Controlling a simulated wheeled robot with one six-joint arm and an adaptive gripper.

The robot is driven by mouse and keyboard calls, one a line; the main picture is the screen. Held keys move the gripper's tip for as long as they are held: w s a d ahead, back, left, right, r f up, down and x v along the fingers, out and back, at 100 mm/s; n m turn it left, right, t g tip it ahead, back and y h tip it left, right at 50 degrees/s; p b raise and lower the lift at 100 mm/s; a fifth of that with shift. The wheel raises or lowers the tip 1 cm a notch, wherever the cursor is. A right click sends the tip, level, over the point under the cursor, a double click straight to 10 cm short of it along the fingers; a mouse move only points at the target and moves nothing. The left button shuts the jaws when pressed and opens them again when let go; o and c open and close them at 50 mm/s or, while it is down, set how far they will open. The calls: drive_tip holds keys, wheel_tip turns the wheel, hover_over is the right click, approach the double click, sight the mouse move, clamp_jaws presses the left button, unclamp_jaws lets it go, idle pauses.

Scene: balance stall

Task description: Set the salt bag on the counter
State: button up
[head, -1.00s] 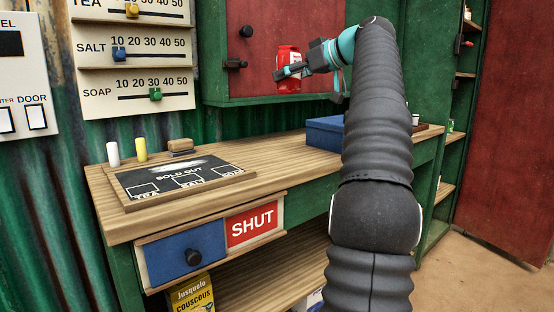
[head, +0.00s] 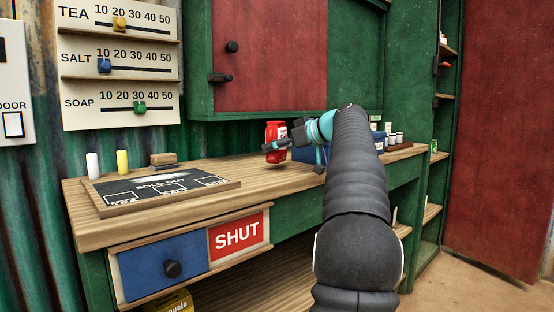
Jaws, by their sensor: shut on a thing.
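A red bag with a white label (head: 276,139), which looks like the salt bag, is upright in my gripper (head: 278,146) in the head view. My gripper is shut on it. The bag is at the back of the wooden counter (head: 240,180), with its base close to the counter top. I cannot tell whether the base touches the wood. The gripper fingers cross the front of the bag and hide part of it.
A sold-out board (head: 160,190) lies on the counter's left part, with white and yellow chalks (head: 122,162) and an eraser (head: 164,159) behind it. A blue box (head: 306,154) stands right of the bag, partly hidden by my arm. Counter between board and bag is clear.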

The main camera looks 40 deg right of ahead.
drive_tip(key=shift+f, duration=0.95)
drive_tip(key=shift+f, duration=0.1)
drive_tip(key=shift+f+b, duration=0.1)
drive_tip(key=shift+b, duration=0.25)
drive_tip(key=o, duration=1.5)
drive_tip(key=shift+o, duration=0.2)
drive_tip(key=shift+s+d+r, duration=0.1)
drive_tip(key=shift+s+r, duration=0.05)
drive_tip(key=shift+r, duration=0.1)
drive_tip(key=p+v, duration=0.1)
drive_tip(key=v, duration=1)
drive_tip(key=shift+s+r, duration=0.15)
drive_tip(key=shift+s, duration=0.15)
